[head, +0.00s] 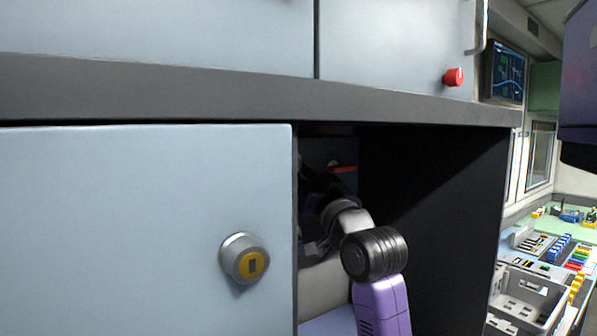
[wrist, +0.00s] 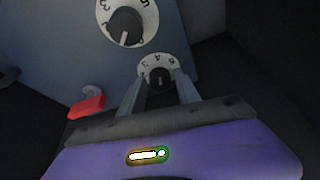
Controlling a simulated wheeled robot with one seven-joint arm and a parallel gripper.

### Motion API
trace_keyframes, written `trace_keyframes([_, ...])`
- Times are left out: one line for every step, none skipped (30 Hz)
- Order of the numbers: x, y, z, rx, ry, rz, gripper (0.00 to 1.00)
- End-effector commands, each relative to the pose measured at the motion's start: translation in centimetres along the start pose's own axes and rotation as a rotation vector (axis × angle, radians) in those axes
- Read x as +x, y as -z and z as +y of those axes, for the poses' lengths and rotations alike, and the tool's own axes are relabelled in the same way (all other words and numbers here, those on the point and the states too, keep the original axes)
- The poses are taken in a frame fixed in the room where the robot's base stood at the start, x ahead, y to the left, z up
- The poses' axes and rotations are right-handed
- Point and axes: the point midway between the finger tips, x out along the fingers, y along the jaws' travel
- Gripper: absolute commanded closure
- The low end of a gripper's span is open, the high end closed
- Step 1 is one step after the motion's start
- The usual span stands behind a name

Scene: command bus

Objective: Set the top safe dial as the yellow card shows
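In the wrist view a grey-blue safe front (wrist: 205,35) carries two white dials with black numerals and dark knobs. One dial (wrist: 146,28) is at the upper left, cut by the frame edge. The other dial (wrist: 157,58) shows between the fingertips of my gripper (wrist: 159,80). The fingers are apart, one on each side of its knob; contact is not clear. The numerals look turned over, so I cannot tell which dial is the top one. A red handle (wrist: 87,106) sticks out at the left. The yellow card is not in view.
In the head view my arm reaches into a dark cabinet opening (head: 440,190). A closed pale door (head: 130,230) with a round lock (head: 243,258) borders it at left, and a dark ledge (head: 200,92) runs above. A worktable with colourful parts (head: 560,250) stands at right.

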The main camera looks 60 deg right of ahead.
Motion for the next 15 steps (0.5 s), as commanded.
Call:
trace_keyframes([-0.01, 0.00, 0.01, 0.000, 0.000, 0.000, 0.73])
trace_keyframes([-0.01, -0.01, 0.01, 0.000, 0.000, 0.000, 0.79])
trace_keyframes([-0.02, 0.00, 0.01, 0.000, 0.000, 0.000, 0.87])
trace_keyframes([-0.02, 0.00, 0.01, 0.000, 0.000, 0.000, 0.93])
trace_keyframes([-0.02, 0.00, 0.01, 0.000, 0.000, 0.000, 0.99])
trace_keyframes([-0.02, 0.00, 0.01, 0.000, 0.000, 0.000, 1.00])
trace_keyframes([-0.02, -0.01, 0.01, 0.000, 0.000, 0.000, 1.00])
trace_keyframes([-0.02, -0.01, 0.01, 0.000, 0.000, 0.000, 1.00])
trace_keyframes([-0.03, -0.02, 0.02, -0.001, 0.000, 0.000, 1.00])
trace_keyframes([-0.04, -0.02, 0.03, -0.002, 0.001, 0.000, 1.00])
trace_keyframes([-0.04, -0.04, 0.04, -0.005, 0.001, 0.000, 1.00])
trace_keyframes([-0.05, -0.06, 0.07, -0.009, 0.003, 0.000, 1.00])
trace_keyframes([-0.06, -0.07, 0.09, -0.013, 0.005, 0.000, 1.00])
trace_keyframes([-0.07, -0.09, 0.13, -0.020, 0.007, 0.000, 1.00])
trace_keyframes([-0.08, -0.12, 0.16, -0.031, 0.011, 0.000, 1.00])
